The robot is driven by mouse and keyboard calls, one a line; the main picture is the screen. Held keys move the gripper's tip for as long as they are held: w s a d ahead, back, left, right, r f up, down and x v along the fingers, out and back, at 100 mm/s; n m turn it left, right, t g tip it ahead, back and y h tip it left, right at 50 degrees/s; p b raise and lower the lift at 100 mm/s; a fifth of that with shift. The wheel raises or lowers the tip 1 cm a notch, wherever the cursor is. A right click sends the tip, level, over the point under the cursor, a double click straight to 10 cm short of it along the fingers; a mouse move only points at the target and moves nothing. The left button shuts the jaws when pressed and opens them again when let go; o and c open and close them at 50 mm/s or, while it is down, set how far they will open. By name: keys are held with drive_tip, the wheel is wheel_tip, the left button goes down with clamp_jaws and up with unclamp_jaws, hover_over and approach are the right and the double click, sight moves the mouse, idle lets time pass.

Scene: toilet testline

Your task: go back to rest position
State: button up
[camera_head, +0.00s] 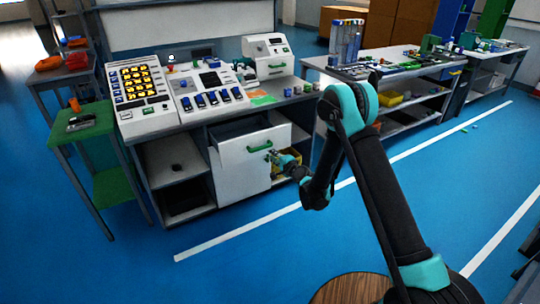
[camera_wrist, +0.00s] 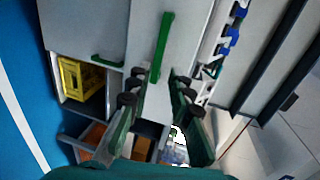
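My gripper (camera_head: 285,160) is in front of the white drawer front (camera_head: 235,172) of the workbench, to the lower right of its green handle (camera_head: 259,146). In the wrist view, my gripper (camera_wrist: 155,90) has its two fingers apart, with a pale panel between and beyond them. A long green handle (camera_wrist: 164,48) on that panel lies beyond the fingertips. Nothing is seen held. The drawer stands partly out, with a dark gap above its front. Whether the fingers touch the panel cannot be told.
A yellow crate (camera_wrist: 82,78) sits in an open compartment left of the fingers. A green side table (camera_head: 80,122) stands left of the bench. A second bench (camera_head: 385,68) stands to the right. Blue floor (camera_head: 235,265) in front is clear.

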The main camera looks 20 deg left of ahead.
idle(0.4)
drive_tip(key=s+d+r+n+g+h, duration=0.15)
drive_tip(key=d+r, duration=0.25)
drive_tip(key=d, duration=0.5)
drive_tip(key=s+d+r+n+h, duration=0.25)
drive_tip(key=d+r, duration=0.25)
drive_tip(key=d, duration=0.3)
drive_tip(key=s+d+r+n+h, duration=0.15)
drive_tip(key=d+r, duration=0.25)
drive_tip(key=d, duration=0.5)
drive_tip(key=s+d+f+n+g+h, duration=0.2)
drive_tip(key=s+d+g+h, duration=0.2)
drive_tip(key=s+d, duration=2.2)
drive_tip(key=s+h, duration=0.2)
drive_tip(key=s, duration=0.1)
drive_tip(key=shift+f, duration=0.2)
drive_tip(key=shift+n+h, duration=0.25)
